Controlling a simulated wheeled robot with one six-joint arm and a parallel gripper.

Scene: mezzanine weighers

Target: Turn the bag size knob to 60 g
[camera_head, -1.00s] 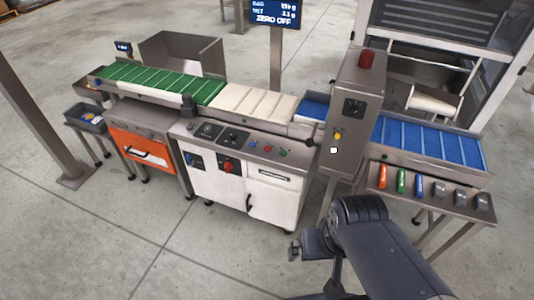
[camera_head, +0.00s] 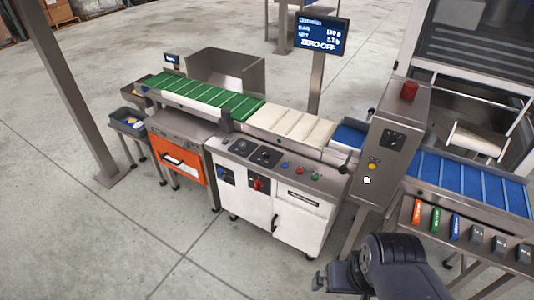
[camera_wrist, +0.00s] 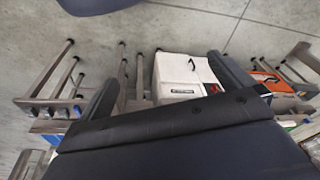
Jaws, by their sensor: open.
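The white cabinet (camera_head: 285,213) has a sloped metal top panel with two black dials, the left dial (camera_head: 238,146) and the right dial (camera_head: 264,156). Its front carries a blue switch (camera_head: 227,177) and a red switch (camera_head: 256,184). A grey upright box has another black dial (camera_head: 392,140). No label shows clearly which is the bag size knob, and the settings are too small to read. The display (camera_head: 321,34) shows a BAG line, blurred, perhaps 150 g. My gripper (camera_wrist: 162,70) is open and empty, well apart from the cabinet; its fingers frame the cabinet in the wrist view.
A green and cream conveyor (camera_head: 215,97) runs behind the panel, and a blue conveyor (camera_head: 470,182) lies right. An orange-fronted unit (camera_head: 178,159) stands left. A metal post (camera_head: 70,95) stands far left. The concrete floor (camera_head: 130,250) in front is clear.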

